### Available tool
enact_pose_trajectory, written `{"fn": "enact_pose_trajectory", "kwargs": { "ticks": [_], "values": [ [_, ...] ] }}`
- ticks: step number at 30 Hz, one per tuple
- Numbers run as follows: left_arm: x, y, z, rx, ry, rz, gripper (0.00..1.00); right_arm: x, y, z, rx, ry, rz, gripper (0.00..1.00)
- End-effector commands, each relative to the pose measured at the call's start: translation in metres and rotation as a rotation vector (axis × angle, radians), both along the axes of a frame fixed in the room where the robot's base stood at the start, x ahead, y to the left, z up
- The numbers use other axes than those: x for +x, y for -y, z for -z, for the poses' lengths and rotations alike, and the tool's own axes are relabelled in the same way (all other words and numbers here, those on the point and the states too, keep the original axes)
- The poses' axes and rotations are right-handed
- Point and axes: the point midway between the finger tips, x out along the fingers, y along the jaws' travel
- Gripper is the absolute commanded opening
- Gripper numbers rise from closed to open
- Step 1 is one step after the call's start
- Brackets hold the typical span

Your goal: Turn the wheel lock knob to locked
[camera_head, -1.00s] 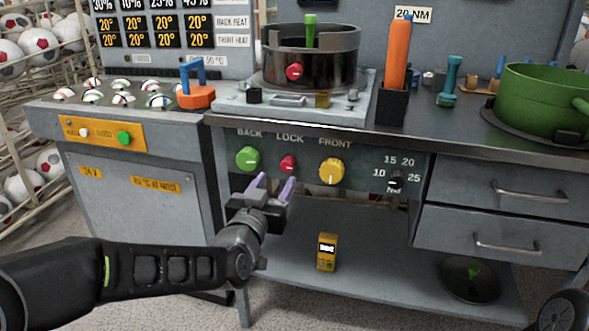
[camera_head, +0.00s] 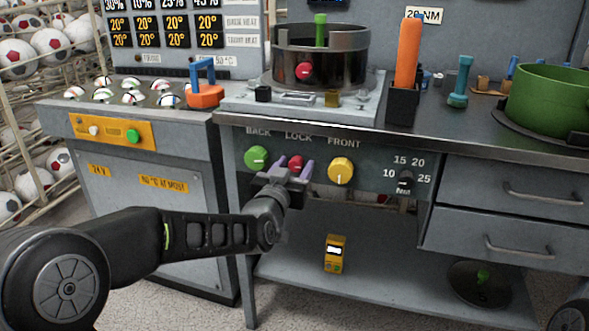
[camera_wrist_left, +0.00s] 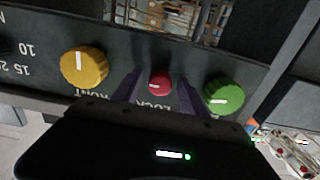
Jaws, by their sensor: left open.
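The red lock knob (camera_head: 295,164) sits on the dark panel under the bench edge, below the LOCK label. It also shows in the left wrist view (camera_wrist_left: 160,84), upside down, with a pale mark on its face. My left gripper (camera_head: 289,170) is open, its purple fingers reaching toward the panel on either side of the red knob. In the left wrist view the two fingertips (camera_wrist_left: 158,88) flank the knob with gaps on both sides, so I see no contact. The right gripper is not in view.
The green BACK knob (camera_head: 256,158) and yellow FRONT knob (camera_head: 341,171) flank the lock knob closely. A black torque dial (camera_head: 405,181) is further right. The bench edge overhangs above; a yellow device (camera_head: 334,254) stands on the lower shelf (camera_head: 400,268).

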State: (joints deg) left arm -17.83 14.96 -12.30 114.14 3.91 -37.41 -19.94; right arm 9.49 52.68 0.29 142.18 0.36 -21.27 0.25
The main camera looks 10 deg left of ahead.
Motion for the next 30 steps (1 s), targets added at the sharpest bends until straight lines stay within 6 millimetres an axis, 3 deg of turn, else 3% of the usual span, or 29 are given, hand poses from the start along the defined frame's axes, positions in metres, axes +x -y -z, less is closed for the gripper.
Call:
{"fn": "enact_pose_trajectory", "kwargs": {
  "ticks": [8,25,30],
  "values": [
    [0.0009,-0.0003,-0.0005,-0.001,0.000,-0.001,0.49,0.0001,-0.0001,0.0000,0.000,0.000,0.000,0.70],
    [0.0007,-0.0003,-0.0004,-0.001,0.000,-0.001,0.02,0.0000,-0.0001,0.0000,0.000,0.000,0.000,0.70],
    [0.0007,-0.0003,-0.0003,-0.001,0.000,-0.001,0.00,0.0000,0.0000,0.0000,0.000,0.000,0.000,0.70]
  ]
}}
